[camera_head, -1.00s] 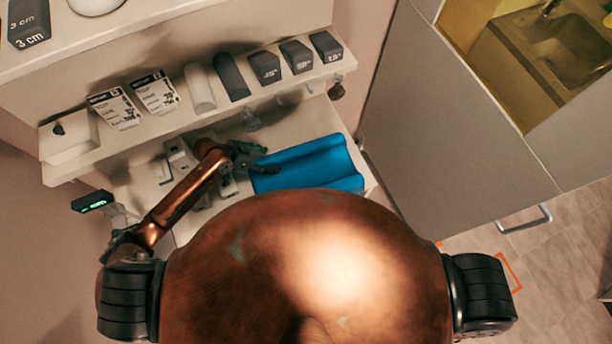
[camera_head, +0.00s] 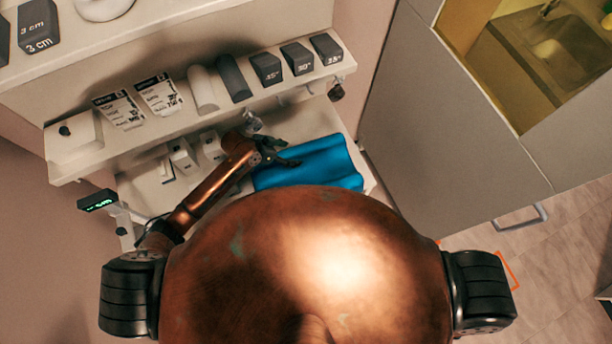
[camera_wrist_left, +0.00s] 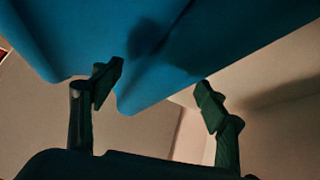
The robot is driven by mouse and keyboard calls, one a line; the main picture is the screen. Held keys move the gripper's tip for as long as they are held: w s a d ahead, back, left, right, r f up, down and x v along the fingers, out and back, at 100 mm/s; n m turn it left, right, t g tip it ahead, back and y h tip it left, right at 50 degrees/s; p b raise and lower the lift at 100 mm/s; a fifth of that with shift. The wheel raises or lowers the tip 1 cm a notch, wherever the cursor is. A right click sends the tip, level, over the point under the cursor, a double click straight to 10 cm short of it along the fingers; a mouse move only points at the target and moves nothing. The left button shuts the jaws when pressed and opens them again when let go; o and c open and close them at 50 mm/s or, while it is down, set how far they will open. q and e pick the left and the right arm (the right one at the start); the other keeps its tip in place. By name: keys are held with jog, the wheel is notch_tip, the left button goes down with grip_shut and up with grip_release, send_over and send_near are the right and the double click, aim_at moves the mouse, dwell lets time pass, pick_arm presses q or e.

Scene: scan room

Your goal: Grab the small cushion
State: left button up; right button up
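A blue cushion (camera_head: 322,164) with a wavy, grooved top lies on the lower white surface under the shelf. It also fills the top of the left wrist view (camera_wrist_left: 215,35). My left gripper (camera_head: 284,153) is at the cushion's left end, near its far edge. In the left wrist view the fingers (camera_wrist_left: 157,88) are spread apart, with an edge of the cushion ahead of and between the tips. I cannot tell whether a finger touches the cushion. Nothing is held. My right gripper is not in view.
A white shelf (camera_head: 120,160) above carries dark blocks (camera_head: 265,69), rolls (camera_head: 202,90) and labelled boxes (camera_head: 158,95). Small white items (camera_head: 183,157) stand left of my forearm. A grey cabinet (camera_head: 440,120) stands to the right.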

pick_arm(q)
jog(key=shift+r, duration=0.1)
jog(key=c, duration=1.8)
